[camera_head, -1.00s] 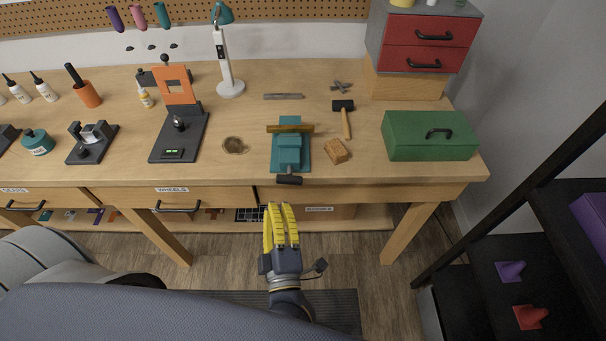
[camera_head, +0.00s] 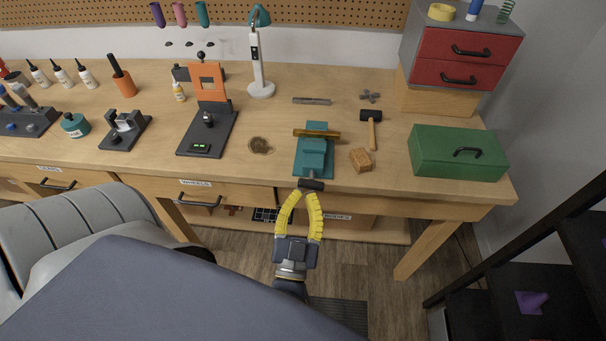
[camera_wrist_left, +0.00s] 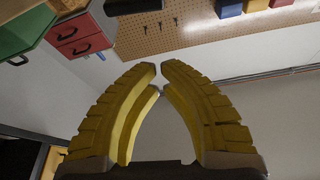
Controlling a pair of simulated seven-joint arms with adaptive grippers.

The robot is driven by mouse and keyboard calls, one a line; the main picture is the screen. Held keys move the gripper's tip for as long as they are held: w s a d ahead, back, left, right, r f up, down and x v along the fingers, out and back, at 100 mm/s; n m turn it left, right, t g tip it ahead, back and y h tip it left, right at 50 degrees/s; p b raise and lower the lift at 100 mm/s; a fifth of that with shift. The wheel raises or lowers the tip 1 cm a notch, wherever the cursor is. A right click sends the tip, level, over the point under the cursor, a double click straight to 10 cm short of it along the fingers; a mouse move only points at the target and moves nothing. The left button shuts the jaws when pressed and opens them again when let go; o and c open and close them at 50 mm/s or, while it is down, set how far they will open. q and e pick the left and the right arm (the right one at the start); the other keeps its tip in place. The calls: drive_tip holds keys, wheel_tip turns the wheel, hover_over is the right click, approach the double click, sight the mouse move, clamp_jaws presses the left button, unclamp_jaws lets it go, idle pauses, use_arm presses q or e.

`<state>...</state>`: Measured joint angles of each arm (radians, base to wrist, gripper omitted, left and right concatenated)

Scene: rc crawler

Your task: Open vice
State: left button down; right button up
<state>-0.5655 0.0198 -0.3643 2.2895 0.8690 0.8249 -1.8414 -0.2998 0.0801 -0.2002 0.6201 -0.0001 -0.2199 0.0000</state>
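The teal vice (camera_head: 312,158) stands near the front edge of the workbench in the head view. A brass-coloured bar (camera_head: 330,135) lies across its top, at the jaws. Its dark handle (camera_head: 311,185) sticks out past the bench's front edge. My left gripper (camera_head: 305,195) points at the bench with its yellow fingers just in front of the handle. The fingers are bowed with an empty gap between them. The wrist view shows the fingertips (camera_wrist_left: 160,68) close together but apart, with nothing between them. Whether the tips touch the handle I cannot tell. My right gripper is not in view.
A tan block (camera_head: 361,159) and a mallet (camera_head: 371,130) lie right of the vice. A green toolbox (camera_head: 440,153) stands farther right. A dark stand with an orange frame (camera_head: 208,82) is to the left. Drawers (camera_head: 205,194) lie under the bench's front edge.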

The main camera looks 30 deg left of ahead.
use_arm(q)
wheel_tip(320, 180, up, 2)
hover_over(305, 180)
drive_tip(key=s+d, duration=0.1)
drive_tip(key=d, duration=0.1)
drive_tip(key=shift+s+a+f, duration=0.15)
drive_tip(key=shift+f, duration=0.5)
drive_tip(key=shift+s+a+f, duration=0.1)
drive_tip(key=shift+a+f, duration=0.05)
drive_tip(key=shift+f, duration=0.45)
drive_tip(key=shift+s+a+f, duration=0.15)
drive_tip(key=shift+f, duration=0.5)
